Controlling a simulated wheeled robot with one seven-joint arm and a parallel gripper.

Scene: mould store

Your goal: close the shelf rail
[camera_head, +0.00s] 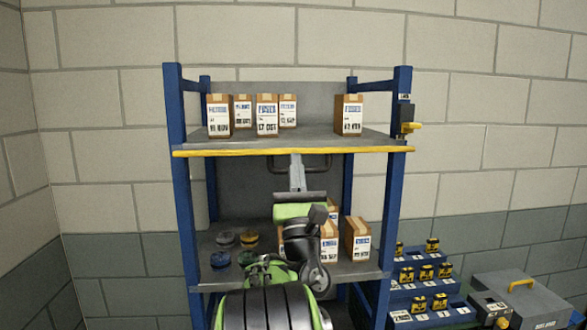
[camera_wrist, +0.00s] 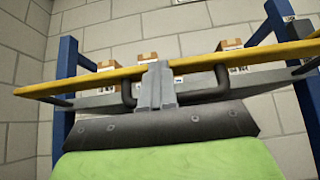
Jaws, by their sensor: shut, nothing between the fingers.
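The shelf rail (camera_head: 230,152) is a long yellow bar along the front of the upper shelf, level with its deck. It crosses the wrist view (camera_wrist: 80,80) at a slant. A dark bent handle (camera_head: 326,168) hangs just under its middle and also shows in the wrist view (camera_wrist: 211,87). My gripper (camera_head: 297,160) is shut and empty, pointing up at the middle of the handle. In the wrist view its grey fingers (camera_wrist: 158,72) overlap the handle's middle and the rail's lower edge. I cannot tell whether they touch.
Several cartons (camera_head: 267,115) stand on the upper shelf behind the rail. More cartons (camera_head: 358,238) and round pucks (camera_head: 225,238) are on the lower shelf beside my arm. Blue posts (camera_head: 391,190) flank the shelves; the right one carries a yellow-handled latch (camera_head: 411,127). Blue bins (camera_head: 425,290) stand right.

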